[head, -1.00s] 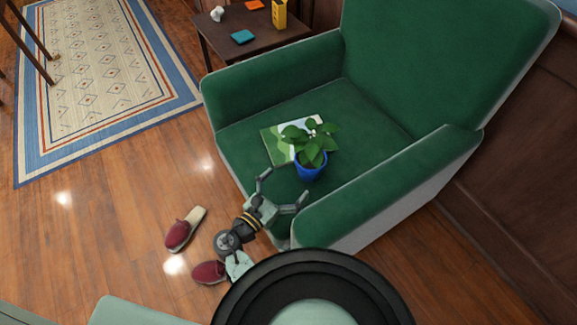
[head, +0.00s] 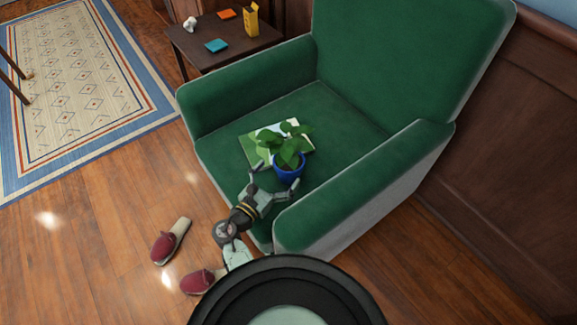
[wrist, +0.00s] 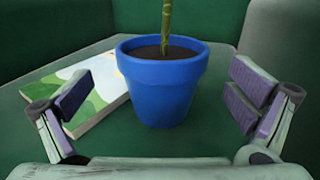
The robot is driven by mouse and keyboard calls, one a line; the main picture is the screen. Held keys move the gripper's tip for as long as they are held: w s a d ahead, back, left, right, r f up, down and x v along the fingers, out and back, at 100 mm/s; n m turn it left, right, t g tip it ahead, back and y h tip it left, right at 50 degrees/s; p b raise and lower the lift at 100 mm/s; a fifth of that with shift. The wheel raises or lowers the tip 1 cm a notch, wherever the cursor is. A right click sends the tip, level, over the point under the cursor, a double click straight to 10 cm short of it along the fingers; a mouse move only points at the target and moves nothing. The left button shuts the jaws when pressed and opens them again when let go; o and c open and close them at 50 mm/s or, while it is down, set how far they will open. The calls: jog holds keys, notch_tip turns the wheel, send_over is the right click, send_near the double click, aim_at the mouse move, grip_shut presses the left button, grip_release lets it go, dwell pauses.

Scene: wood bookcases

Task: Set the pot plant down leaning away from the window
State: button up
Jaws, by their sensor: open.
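The pot plant (head: 289,165) is a blue pot with green leaves, standing upright on the seat of the green armchair (head: 345,118). In the wrist view the blue pot (wrist: 162,85) holds dark soil and a green stem; its leaves are out of frame. My gripper (head: 275,181) is open at the front of the seat. Its two fingers (wrist: 160,100) are spread to the left and right of the pot, with a gap on each side. No window shows in either view.
A book with a green and white cover (head: 258,149) lies beside and behind the pot. The armrest (head: 365,180) rises close on the right. A side table (head: 232,42) with small items stands behind. Two red slippers (head: 171,241) lie on the floor.

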aim_at(287, 164)
jog(key=x, duration=0.4)
jog(key=shift+w+d+p, duration=0.15)
jog(key=shift+d+p, duration=0.1)
jog(key=shift+p, duration=0.1)
jog(key=c, duration=1.8)
jog(key=shift+r, duration=0.2)
jog(key=shift+c, duration=0.4)
